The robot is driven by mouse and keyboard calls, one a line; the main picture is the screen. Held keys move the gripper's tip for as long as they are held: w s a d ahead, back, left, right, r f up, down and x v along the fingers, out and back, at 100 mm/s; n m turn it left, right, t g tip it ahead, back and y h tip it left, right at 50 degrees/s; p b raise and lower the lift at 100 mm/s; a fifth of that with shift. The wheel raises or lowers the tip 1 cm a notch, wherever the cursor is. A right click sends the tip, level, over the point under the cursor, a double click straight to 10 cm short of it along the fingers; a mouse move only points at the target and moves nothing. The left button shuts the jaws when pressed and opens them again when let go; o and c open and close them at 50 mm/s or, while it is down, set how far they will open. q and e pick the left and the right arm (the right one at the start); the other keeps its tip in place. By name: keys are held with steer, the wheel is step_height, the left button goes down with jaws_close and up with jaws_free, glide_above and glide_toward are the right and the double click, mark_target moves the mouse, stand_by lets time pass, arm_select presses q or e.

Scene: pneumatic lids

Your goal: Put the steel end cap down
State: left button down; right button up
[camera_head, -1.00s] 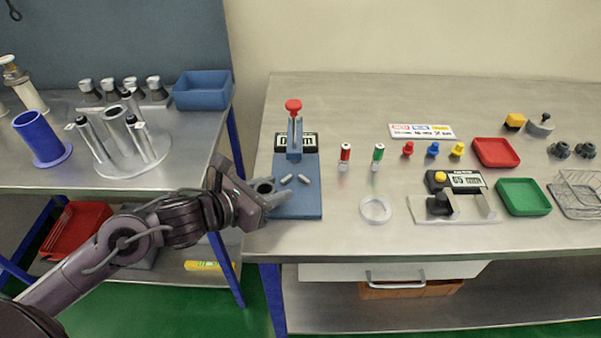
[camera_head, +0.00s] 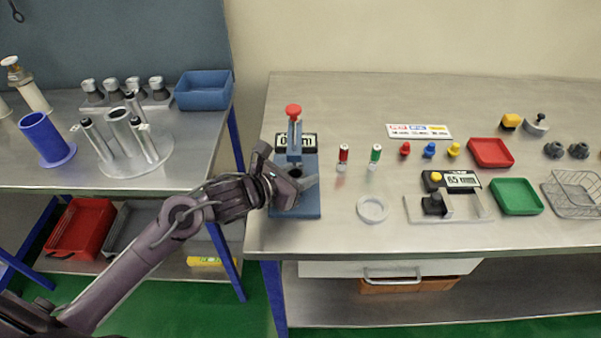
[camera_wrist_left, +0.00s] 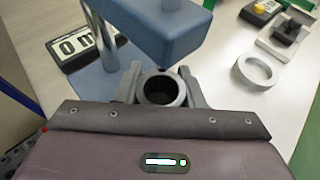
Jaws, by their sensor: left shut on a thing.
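My left gripper (camera_head: 303,183) is shut on the steel end cap, a short grey round piece with a dark open bore (camera_wrist_left: 161,91). In the left wrist view the cap sits between the two grey fingers, its opening facing the camera. In the head view the cap is mostly hidden by the fingers. The gripper is over the blue base (camera_head: 312,212) of a small press, just in front of its column. In the wrist view the press's blue head (camera_wrist_left: 165,28) is right beyond the cap. I cannot tell whether the cap touches the base. My right gripper is not in view.
The press has a red knob (camera_head: 293,110) and a display (camera_wrist_left: 73,46) behind the base. A pale ring (camera_head: 372,209) lies to the right, beside a gauge fixture (camera_head: 447,210). Red (camera_head: 491,152) and green (camera_head: 517,196) trays stand further right. The table front is clear.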

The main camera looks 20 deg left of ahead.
arm_select(q)
steer(key=c, duration=1.4)
jaws_free()
steer(key=shift+f, duration=0.4)
steer(key=o, duration=0.5)
steer(key=shift+w+a, duration=0.1)
steer(key=shift+c, duration=0.2)
steer(key=shift+r, duration=0.15)
steer(key=shift+s+a+r, duration=0.15)
steer(key=shift+s+a, duration=0.1)
steer(key=shift+s, duration=0.25)
steer(key=b+v, duration=0.1)
steer(key=v, duration=1)
steer(key=shift+d+b, duration=0.15)
steer(key=shift+b, duration=0.15)
steer(key=shift+r, duration=0.1)
